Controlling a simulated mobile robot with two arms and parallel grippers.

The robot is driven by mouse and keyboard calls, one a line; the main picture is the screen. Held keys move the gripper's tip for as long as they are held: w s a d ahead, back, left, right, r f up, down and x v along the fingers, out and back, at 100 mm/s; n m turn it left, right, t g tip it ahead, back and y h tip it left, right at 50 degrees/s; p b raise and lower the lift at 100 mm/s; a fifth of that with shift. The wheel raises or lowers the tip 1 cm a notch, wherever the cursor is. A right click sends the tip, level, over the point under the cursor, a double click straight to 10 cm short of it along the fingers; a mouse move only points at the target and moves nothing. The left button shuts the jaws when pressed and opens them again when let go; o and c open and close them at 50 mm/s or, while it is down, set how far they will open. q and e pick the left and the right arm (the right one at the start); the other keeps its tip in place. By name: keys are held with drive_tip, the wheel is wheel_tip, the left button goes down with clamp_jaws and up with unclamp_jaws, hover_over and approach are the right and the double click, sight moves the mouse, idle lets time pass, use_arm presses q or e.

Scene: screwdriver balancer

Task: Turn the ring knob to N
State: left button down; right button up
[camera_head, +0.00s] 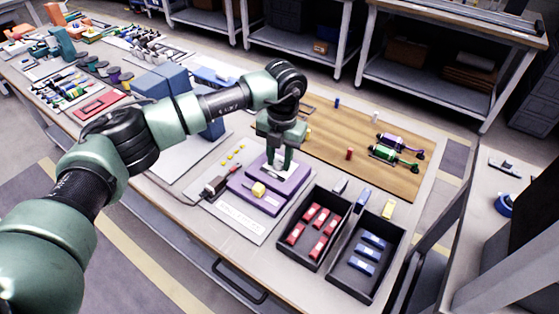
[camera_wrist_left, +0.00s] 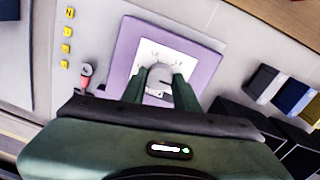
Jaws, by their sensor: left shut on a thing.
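The purple panel (camera_head: 298,178) lies on a white board near the middle of the worktable. In the left wrist view, its purple frame (camera_wrist_left: 196,52) surrounds a white dial face with small dark marks that I cannot read. The pale grey ring knob (camera_wrist_left: 159,71) stands at the middle of this dial. My left gripper (camera_head: 279,168) points down over the panel and is shut on the ring knob, with one finger on each side. The fingers and gripper body hide part of the knob and dial. Which mark the knob points to cannot be told. My right gripper is not in view.
Yellow letter tiles (camera_wrist_left: 67,35) and a small red-handled tool (camera_head: 215,186) lie to the left. Black bins with red blocks (camera_head: 313,267) and blue blocks (camera_head: 347,284) stand close on the right. A wooden mat (camera_head: 380,125) lies behind.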

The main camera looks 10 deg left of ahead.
sight(281, 162)
use_arm(q)
drive_tip(key=shift+w+r, duration=0.1)
idle(0.4)
drive_tip(key=c, duration=1.1)
unclamp_jaws()
drive_tip(key=shift+o, duration=0.2)
wheel_tip(281, 162, up, 8)
drive_tip(key=shift+d+f+b, duration=0.15)
drive_tip(key=shift+b, duration=0.45)
